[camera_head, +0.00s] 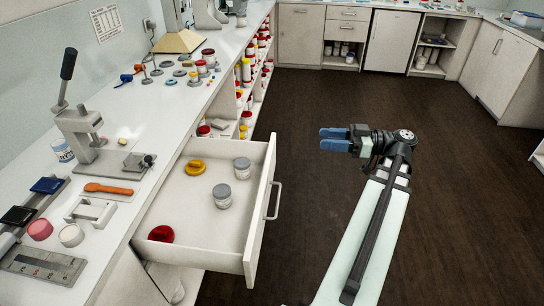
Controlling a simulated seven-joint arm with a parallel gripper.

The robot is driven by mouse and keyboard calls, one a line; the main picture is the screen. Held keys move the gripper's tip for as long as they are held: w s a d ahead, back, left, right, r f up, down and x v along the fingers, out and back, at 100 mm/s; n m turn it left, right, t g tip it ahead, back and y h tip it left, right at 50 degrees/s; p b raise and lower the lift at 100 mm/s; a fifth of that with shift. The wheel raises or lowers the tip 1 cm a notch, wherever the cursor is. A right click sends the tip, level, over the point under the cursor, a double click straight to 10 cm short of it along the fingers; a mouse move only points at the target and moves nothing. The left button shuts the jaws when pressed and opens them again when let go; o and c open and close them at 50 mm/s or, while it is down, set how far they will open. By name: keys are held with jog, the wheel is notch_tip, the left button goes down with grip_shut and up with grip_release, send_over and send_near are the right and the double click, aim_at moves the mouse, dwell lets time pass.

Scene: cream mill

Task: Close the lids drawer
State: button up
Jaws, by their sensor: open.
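The lids drawer (264,215) is pulled out from under the left counter. Its white front faces right and carries a grey bar handle (274,201). Inside it lie a yellow lid (195,167), a red lid (161,234) and two grey-topped jars (222,196). My gripper (334,139) is to the right of the drawer, in the air over the dark floor. Its blue fingers point left, and a gap shows between them with nothing held. It is apart from the drawer front and handle.
The white counter (135,152) holds a lever press (85,140), an orange-handled tool (108,189) and several small pots. Open shelves (254,85) of jars stand beyond the drawer. The dark floor (330,100) around my gripper is clear.

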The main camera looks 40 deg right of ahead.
jog(key=w+d+f+m, duration=0.1)
jog(key=w+d+f, duration=0.1)
jog(key=f, duration=0.4)
jog(key=w+d+f+m+y, duration=0.1)
jog(key=w+d+f, duration=0.1)
jog(key=w+f, duration=0.2)
jog(key=w+d+f+m, duration=0.1)
jog(key=w+d+f, duration=0.1)
jog(key=f, duration=0.6)
jog(key=shift+w+d+f+m, duration=0.2)
jog(key=shift+w+d+m, duration=0.1)
jog(key=shift+w, duration=0.35)
grip_shut()
jog(key=w+d+f+m+h, duration=0.2)
jog(key=w+d+f+m, duration=0.35)
jog(key=f+m, duration=0.6)
jog(key=w+a+r+m, duration=0.2)
jog(key=w+a, duration=0.7)
jog(key=shift+a+r+m, duration=0.2)
jog(key=shift+r+m, duration=0.15)
jog(key=shift+r, duration=0.05)
